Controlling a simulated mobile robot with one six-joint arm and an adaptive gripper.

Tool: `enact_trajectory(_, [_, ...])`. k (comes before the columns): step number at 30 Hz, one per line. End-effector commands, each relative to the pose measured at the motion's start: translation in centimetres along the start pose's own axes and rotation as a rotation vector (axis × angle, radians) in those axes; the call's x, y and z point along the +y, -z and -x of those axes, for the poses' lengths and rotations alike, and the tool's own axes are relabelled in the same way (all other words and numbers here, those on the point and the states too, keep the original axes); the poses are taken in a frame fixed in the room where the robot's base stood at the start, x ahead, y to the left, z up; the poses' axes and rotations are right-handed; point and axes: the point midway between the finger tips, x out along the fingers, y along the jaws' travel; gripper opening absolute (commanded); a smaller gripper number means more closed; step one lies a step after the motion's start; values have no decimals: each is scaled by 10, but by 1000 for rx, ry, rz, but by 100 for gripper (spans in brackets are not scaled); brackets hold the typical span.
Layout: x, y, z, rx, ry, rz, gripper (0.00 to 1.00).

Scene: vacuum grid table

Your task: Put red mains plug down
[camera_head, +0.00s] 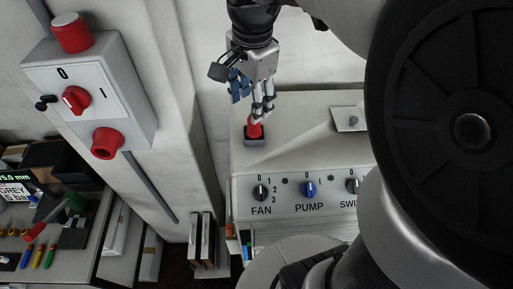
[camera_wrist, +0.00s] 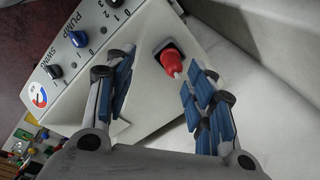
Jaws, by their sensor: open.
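The red mains plug (camera_head: 254,130) sits in a dark square socket (camera_head: 255,142) on the top of the grey control box (camera_head: 310,206). In the wrist view the plug (camera_wrist: 171,61) shows with its pale tip toward the camera, between the ends of my open fingers and nearer the right one. My gripper (camera_head: 263,108) is just above the plug in the head view, its blue-padded fingers (camera_wrist: 160,66) spread and empty. I cannot tell whether a fingertip touches the plug.
The box front carries FAN (camera_head: 261,193), PUMP (camera_head: 308,189) and SWING knobs. A wall switch box (camera_head: 91,92) with red knobs is at left. A bench (camera_head: 50,220) with coloured tools stands at lower left. A pale wall is close behind the box.

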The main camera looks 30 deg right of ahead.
Motion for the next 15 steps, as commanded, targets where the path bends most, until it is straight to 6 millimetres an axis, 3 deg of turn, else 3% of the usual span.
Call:
enact_trajectory(3, [40, -30, 14, 34, 71, 342, 50])
enact_trajectory(9, [101, -66, 11, 123, 158, 887, 50])
enact_trajectory(15, [137, -85, -3, 203, 197, 1236, 50])
